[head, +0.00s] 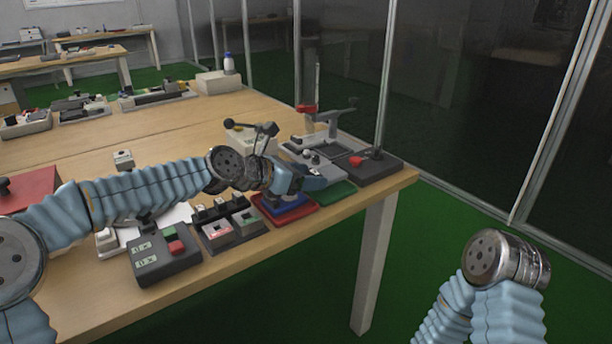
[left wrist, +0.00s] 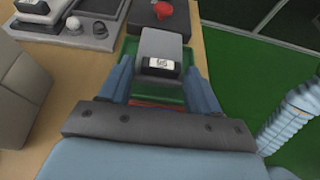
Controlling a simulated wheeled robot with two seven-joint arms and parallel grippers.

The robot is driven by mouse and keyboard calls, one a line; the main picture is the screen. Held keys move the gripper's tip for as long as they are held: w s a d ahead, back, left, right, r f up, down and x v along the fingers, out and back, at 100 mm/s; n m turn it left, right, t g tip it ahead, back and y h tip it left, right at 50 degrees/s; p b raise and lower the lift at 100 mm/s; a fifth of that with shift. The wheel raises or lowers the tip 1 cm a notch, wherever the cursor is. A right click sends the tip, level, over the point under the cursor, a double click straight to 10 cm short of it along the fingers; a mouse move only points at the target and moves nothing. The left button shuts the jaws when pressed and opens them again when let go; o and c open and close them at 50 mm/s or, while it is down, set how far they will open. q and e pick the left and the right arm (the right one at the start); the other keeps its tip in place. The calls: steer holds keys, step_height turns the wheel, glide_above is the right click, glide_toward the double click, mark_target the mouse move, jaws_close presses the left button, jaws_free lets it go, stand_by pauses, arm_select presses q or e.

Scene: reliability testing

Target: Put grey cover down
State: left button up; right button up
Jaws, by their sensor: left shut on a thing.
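The grey cover (left wrist: 164,48), a small grey block with a dark label window, sits between the fingers of my left gripper (left wrist: 163,85) in the left wrist view. The gripper is shut on it. In the head view my left gripper (head: 312,180) is at the right end of the table, over the red tray (head: 300,217) and the green tray (head: 338,193). The cover is largely hidden there by the gripper. Green and red show under the cover in the wrist view; I cannot tell whether it touches them. My right gripper is not in view.
A dark base with a red knob (head: 357,161) and a grey stand (head: 318,140) lie just behind. Dark boxes with switches (head: 165,253) stand left of the red tray. The wooden table (head: 190,135) has free room farther back. Its right edge is close.

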arm_select(q)
steer(key=shift+f, duration=0.5)
steer(key=o, duration=1)
steer(key=shift+f, duration=0.15)
steer(key=shift+o, duration=0.2)
steer(key=shift+r, duration=0.4)
steer(key=b+v, duration=0.1)
steer(key=v, duration=1)
steer(key=shift+a+r+b, duration=0.1)
steer(key=shift+r+b, duration=0.1)
steer(key=shift+b, duration=0.15)
steer(key=shift+s+a+r, duration=0.3)
